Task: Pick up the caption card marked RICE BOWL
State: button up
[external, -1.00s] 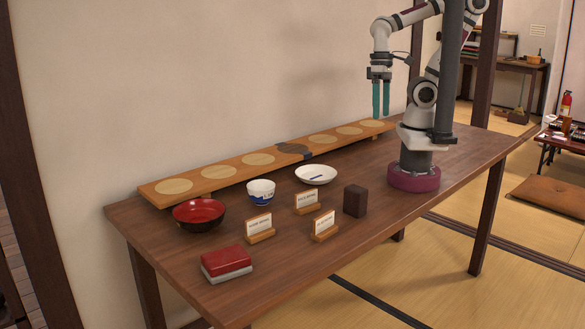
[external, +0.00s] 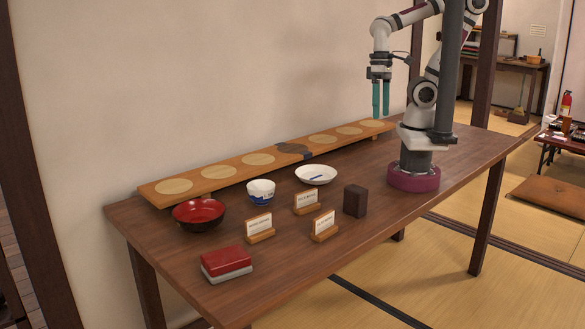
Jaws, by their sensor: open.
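Three white caption cards stand in wooden holders on the table: a left card (external: 258,224), a back card (external: 306,200) and a front right card (external: 323,221). Their lettering is too small to read surely, so I cannot tell which is marked RICE BOWL. My gripper (external: 381,114) has two teal fingers pointing down, apart and empty.
Near the cards are a red-black bowl (external: 199,213), a blue-white bowl (external: 261,191), a white dish (external: 316,175), a dark block (external: 355,201) and a red box (external: 226,263). A long board (external: 220,186) with round pads lies along the wall. The table's front right is clear.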

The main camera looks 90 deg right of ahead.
jog(key=m+t+h, duration=0.5)
jog(key=t+h, duration=0.4)
jog(key=h, duration=0.4)
send_over(307, 198)
jog(key=s+a, duration=1)
jog(key=a, duration=0.2)
notch_tip(307, 198, down, 14)
jog(key=shift+g+y, duration=0.3)
jog(key=x, duration=1.5)
jog(key=shift+w+a+f, duration=0.15)
jog(key=shift+f, duration=0.05)
jog(key=c, duration=1)
